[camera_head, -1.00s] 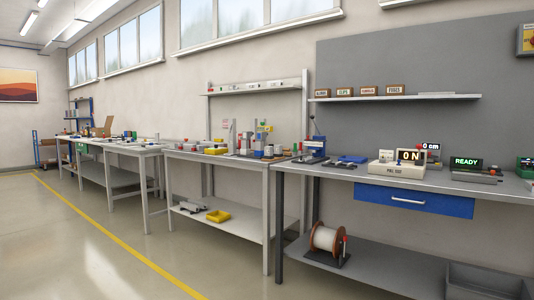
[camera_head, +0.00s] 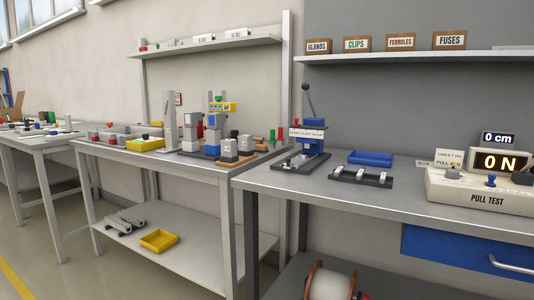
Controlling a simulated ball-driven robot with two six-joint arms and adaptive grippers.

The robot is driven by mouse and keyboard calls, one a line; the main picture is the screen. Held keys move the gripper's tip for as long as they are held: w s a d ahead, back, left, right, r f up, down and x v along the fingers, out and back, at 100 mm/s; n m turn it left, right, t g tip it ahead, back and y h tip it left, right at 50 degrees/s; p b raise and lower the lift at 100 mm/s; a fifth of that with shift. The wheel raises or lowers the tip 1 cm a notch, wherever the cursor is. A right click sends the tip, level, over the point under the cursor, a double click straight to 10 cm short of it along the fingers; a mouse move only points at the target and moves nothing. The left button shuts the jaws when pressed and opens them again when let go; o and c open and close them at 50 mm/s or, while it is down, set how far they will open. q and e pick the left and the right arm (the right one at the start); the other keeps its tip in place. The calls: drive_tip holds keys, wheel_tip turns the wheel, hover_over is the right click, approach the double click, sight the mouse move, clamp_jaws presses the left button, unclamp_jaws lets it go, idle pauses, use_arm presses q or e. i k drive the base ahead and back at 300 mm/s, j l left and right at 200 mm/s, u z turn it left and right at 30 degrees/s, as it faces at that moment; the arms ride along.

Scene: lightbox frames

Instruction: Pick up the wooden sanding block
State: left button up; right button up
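Neither of my grippers is in view.
A blue lever press (camera_head: 310,140), a black rack (camera_head: 360,176), a blue tray (camera_head: 370,158) and a pull test box (camera_head: 478,192) stand on the right bench (camera_head: 330,197). Yellow bins (camera_head: 145,144) sit on and under the middle bench. Floor shows at lower left.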

sight(259, 148)
drive_tip(key=i, duration=0.2)
drive_tip(key=i+j+z, duration=0.15)
drive_tip(key=z, duration=0.25)
drive_tip(key=i+j+z, duration=0.1)
drive_tip(key=z, duration=0.35)
drive_tip(key=j+z, duration=0.4)
drive_tip(key=i+l, duration=0.05)
drive_tip(key=l, duration=0.05)
